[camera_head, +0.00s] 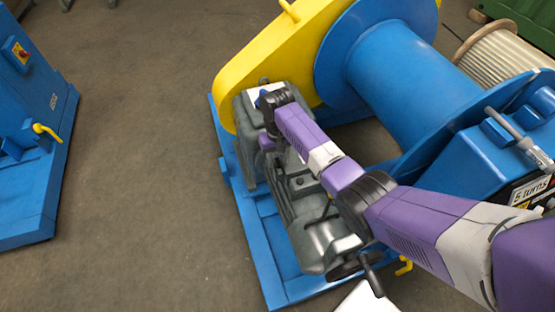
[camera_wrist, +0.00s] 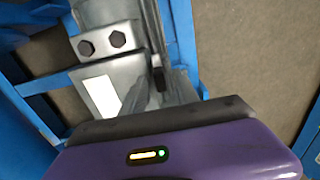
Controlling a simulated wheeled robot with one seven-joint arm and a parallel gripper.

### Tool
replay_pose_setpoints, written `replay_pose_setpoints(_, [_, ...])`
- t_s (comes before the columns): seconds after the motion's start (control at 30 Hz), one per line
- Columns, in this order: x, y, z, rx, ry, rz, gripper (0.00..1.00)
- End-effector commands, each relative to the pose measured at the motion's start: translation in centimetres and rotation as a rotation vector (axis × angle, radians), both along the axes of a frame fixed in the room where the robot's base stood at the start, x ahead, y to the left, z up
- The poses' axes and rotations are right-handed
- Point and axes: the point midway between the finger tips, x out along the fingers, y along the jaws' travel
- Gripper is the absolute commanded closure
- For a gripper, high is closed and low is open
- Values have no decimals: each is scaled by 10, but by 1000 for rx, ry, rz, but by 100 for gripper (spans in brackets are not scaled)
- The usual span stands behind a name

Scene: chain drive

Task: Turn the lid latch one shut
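My gripper (camera_head: 268,105) is at the end of the purple arm, over the top of the grey gear housing (camera_head: 245,140) beside the yellow chain guard (camera_head: 235,75). The arm's last links cover much of the housing top, and the fingers do not show clearly. I cannot tell whether it touches anything. In the wrist view, the housing (camera_wrist: 100,20) has two dark bolts (camera_wrist: 100,42) and a pale plate (camera_wrist: 102,95). A small dark knob (camera_head: 263,81) stands at the housing's back edge. I cannot make out which part is lid latch one.
A blue winch drum (camera_head: 415,75) stands behind, with a pale rope reel (camera_head: 503,60) at the right. A blue base frame (camera_head: 262,255) carries the machine. A black handwheel (camera_head: 345,268) sticks out at the front. A blue cabinet (camera_head: 30,130) stands left; floor between is clear.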

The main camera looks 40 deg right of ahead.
Motion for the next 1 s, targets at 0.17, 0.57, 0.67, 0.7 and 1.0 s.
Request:
replay_pose_setpoints(0.17, [1, 0, -2, -1, -2, 0, 64])
replay_pose_setpoints(0.57, [0, 0, -2, -1, -2, 0, 100])
replay_pose_setpoints(0.67, [0, 0, -2, -1, -2, 0, 100])
replay_pose_setpoints(0.7, [0, 0, -2, 0, -1, 2, 100])
replay_pose_setpoints(1.0, [0, 0, -1, -1, 0, 82, 100])
